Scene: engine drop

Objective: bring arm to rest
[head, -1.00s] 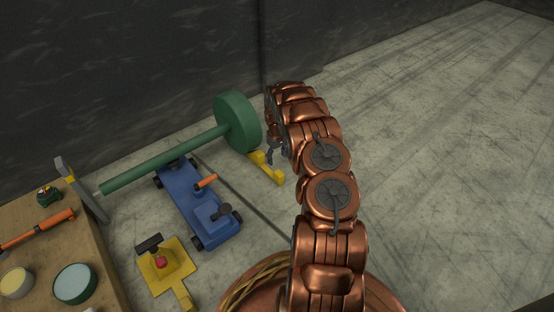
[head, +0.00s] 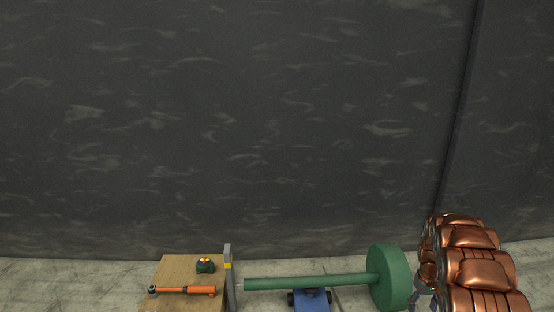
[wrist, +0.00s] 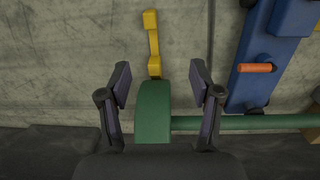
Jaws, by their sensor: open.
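My gripper (wrist: 160,90) is open in the wrist view, its two dark fingers apart. The green wheel-like end (wrist: 153,112) of a green bar shows between the fingers; I cannot tell how far beneath them it lies, and nothing appears clamped. In the head view my copper arm stands at the lower right, and only a small part of my gripper (head: 422,290) shows beside the green disc (head: 391,277). The green bar (head: 310,282) runs left from the disc.
A blue wheeled cart (head: 311,301) sits under the bar. A wooden table (head: 180,270) at the lower left bears an orange-handled tool (head: 187,290) and a small green item (head: 205,266). A grey post (head: 228,275) stands at its edge. A dark wall (head: 250,120) fills the background.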

